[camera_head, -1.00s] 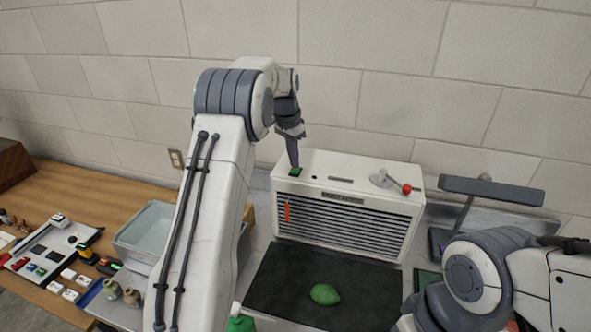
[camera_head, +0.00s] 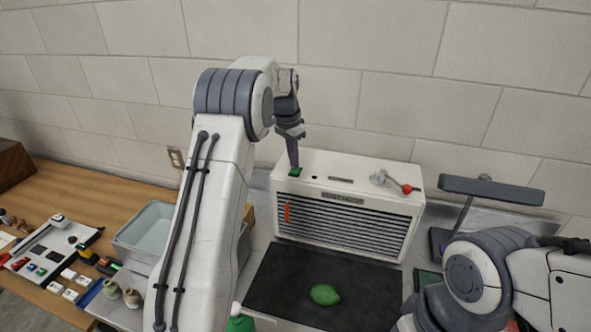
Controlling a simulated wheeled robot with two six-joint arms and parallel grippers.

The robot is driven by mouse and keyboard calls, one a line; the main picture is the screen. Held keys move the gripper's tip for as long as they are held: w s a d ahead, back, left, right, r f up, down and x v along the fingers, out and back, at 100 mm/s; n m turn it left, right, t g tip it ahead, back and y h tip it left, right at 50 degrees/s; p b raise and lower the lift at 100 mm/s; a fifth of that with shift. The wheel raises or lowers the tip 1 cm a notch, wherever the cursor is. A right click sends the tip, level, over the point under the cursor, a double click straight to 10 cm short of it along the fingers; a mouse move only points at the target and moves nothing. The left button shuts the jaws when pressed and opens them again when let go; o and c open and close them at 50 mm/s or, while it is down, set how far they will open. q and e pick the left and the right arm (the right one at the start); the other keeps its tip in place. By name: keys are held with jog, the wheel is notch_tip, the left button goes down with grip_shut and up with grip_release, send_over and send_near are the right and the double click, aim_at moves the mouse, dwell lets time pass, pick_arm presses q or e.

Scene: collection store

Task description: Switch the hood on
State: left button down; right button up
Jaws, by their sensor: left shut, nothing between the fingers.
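The hood (camera_head: 350,208) is a white box with a dark louvred front, standing against the wall. A green rocker switch (camera_head: 295,173) is on its top at the left. My left gripper (camera_head: 294,165) is shut and points down, its tip at or just above the switch; I cannot tell if they touch. A grey lever with a red knob (camera_head: 407,189) is on the top at the right. A small red strip (camera_head: 287,212) hangs at the left of the louvres. Only links of my right arm show at lower right; its gripper is out of view.
A green lump (camera_head: 324,294) lies on the black mat (camera_head: 274,283) in front of the hood. A grey tub (camera_head: 126,241) and a board with small parts (camera_head: 68,234) are at left. A lamp-like bar (camera_head: 490,190) stands at right.

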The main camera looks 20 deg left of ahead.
aim_at(294, 172)
pick_arm(q)
jog(key=shift+f+b, duration=0.5)
jog(key=shift+f, duration=0.4)
dwell(0.6)
jog(key=shift+r, duration=0.1)
notch_tip(294, 172, up, 7)
jog(key=p, duration=0.6)
jog(key=shift+p, duration=0.35)
jog(key=shift+d, duration=0.1)
jog(key=s+d+f+m+b, duration=0.15)
jog(key=s+d+b, duration=0.25)
jog(key=s+d, duration=0.6)
jog(key=s+d+f+b, duration=0.3)
jog(key=s+d+b, duration=0.35)
jog(key=d, duration=0.65)
jog(key=s+d+f+b, duration=0.1)
jog(key=s+f, duration=0.3)
jog(key=s, duration=0.8)
jog(key=s+f+m+g+b, duration=0.1)
jog(key=s+f, duration=0.4)
jog(key=s, duration=0.7)
jog(key=shift+d+g+b, duration=0.3)
jog(key=shift+d+b, duration=0.05)
jog(key=shift+b, duration=0.55)
